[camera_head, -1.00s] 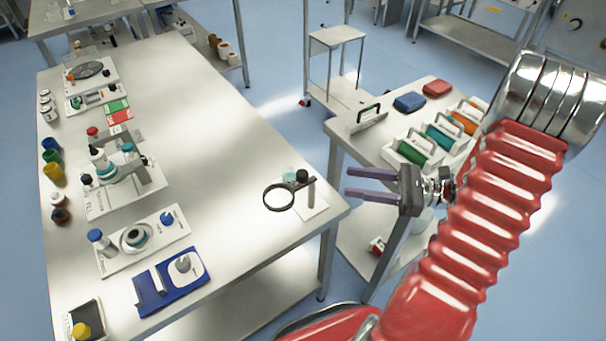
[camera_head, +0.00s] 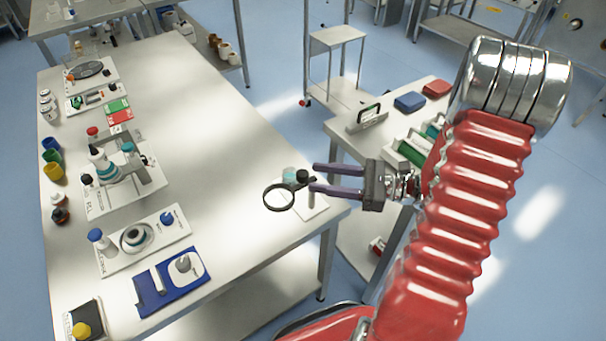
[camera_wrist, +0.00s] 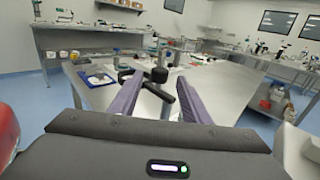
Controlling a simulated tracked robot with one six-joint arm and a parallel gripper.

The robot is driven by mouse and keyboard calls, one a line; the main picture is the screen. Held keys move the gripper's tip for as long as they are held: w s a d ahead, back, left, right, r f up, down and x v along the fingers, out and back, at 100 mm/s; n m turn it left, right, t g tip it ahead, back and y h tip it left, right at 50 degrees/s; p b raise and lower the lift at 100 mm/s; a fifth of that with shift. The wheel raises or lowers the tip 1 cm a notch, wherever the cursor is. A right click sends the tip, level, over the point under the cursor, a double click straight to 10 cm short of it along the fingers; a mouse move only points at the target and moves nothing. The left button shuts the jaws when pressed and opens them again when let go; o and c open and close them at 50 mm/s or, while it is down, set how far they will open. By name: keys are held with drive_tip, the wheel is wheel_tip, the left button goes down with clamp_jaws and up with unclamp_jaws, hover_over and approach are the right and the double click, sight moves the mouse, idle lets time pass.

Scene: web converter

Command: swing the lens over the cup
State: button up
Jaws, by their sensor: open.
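The lens (camera_head: 279,197) is a black-rimmed magnifier on an arm, near the right edge of the long white table. Its arm runs to a post with a black knob (camera_head: 302,176) on a small white base. The ring lies left of the post. The cup (camera_head: 289,173) is a small pale teal vessel just behind the lens arm, partly hidden by it. My gripper (camera_head: 313,179) is open and empty, its purple fingers pointing left with tips close to the knob. In the wrist view, the knob (camera_wrist: 159,75) shows between and beyond the fingers; contact cannot be told.
A blue board (camera_head: 172,285), a white board with a dish (camera_head: 148,246) and a stand (camera_head: 118,176) occupy the table's left side. The table's middle is clear. A side bench with a green block (camera_head: 410,152) stands behind my arm.

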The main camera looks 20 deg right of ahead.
sight(302, 172)
drive_tip(key=shift+x, duration=2.7)
drive_tip(key=shift+c, duration=0.3)
clamp_jaws()
